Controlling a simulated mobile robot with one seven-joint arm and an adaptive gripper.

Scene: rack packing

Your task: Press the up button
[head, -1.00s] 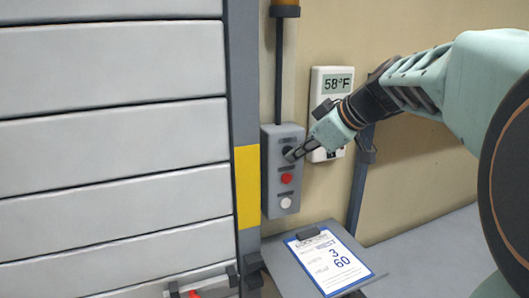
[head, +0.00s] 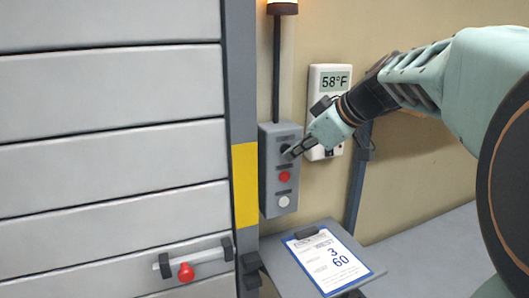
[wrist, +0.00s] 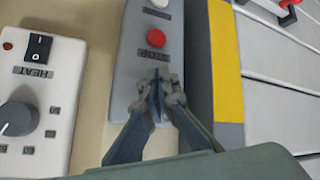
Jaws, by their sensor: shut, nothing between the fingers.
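A grey control box (head: 266,190) on the wall carries a dark top button (head: 285,148), a red button (head: 285,176) and a white button (head: 284,201). My gripper (head: 290,154) is shut and empty, with its fingertips at the dark top button; contact cannot be made out for certain. In the wrist view my fingertips (wrist: 157,76) lie over the box just below the STOP label, and hide the dark button there. The red button (wrist: 152,38) shows clear of the fingers.
A grey panelled door (head: 110,160) with a red-knobbed handle (head: 186,271) stands left of the box, past a yellow-marked post (head: 244,185). A thermostat (head: 330,78) is close on the right. A clipboard (head: 328,258) lies on a shelf below.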

